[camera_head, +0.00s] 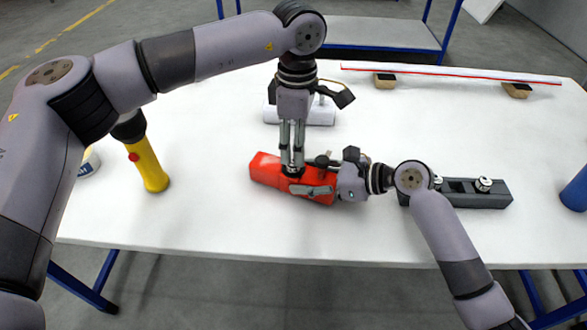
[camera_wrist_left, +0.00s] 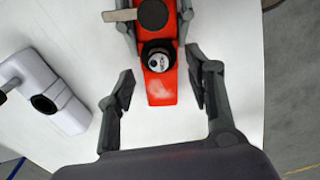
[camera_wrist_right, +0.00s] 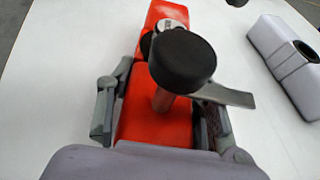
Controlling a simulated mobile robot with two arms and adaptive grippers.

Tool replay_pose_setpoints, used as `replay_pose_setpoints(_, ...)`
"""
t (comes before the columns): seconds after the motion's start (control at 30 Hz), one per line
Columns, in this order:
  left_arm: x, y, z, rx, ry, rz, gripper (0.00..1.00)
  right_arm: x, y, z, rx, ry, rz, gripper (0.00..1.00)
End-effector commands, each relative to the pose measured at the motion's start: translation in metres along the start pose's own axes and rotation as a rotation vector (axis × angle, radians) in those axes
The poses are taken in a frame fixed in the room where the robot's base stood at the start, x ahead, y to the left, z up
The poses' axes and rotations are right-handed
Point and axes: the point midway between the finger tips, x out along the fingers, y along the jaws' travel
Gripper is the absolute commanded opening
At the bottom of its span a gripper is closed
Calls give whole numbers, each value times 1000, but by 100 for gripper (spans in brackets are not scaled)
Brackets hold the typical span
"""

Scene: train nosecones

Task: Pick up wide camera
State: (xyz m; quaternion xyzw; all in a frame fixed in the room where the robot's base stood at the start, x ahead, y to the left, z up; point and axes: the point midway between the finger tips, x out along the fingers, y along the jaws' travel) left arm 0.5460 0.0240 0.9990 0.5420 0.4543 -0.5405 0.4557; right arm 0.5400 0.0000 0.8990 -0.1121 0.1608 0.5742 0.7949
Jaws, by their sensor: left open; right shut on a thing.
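A long red block-shaped unit (camera_head: 264,168) lies on the white table near its middle. I cannot tell for sure that it is the wide camera. In the left wrist view it (camera_wrist_left: 163,92) carries a round silver-and-black part; in the right wrist view it (camera_wrist_right: 139,124) shows a black knob and a grey lever. My right gripper (camera_head: 315,189) is shut on the red unit's right part, a finger on each side. My left gripper (camera_head: 291,168) points down over the unit, open, its fingers on either side of the unit's other end. The arms hide parts of it.
A white unit (camera_head: 315,115) lies behind the red one. A dark grey unit (camera_head: 490,199) with knobs lies right. A yellow tool (camera_head: 149,165) stands left, a blue cylinder (camera_head: 577,190) at the right edge. A long white bar (camera_head: 450,76) rests on wooden blocks behind. The front table strip is clear.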

Motion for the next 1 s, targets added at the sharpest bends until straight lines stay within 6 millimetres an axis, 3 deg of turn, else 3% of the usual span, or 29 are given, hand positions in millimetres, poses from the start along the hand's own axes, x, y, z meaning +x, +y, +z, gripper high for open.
replay_pose_setpoints(0.17,13,1,-3,-1,0,-2,48,1,0,-2,1,2,1,26)
replay_pose_setpoints(0.4,48,3,-7,0,0,-3,48,1,0,-2,1,2,1,26)
replay_pose_setpoints(0.67,53,4,-7,0,0,0,48,1,0,-2,1,3,1,26)
replay_pose_setpoints(1.0,53,4,-6,0,0,0,26,1,0,-2,1,3,1,26)
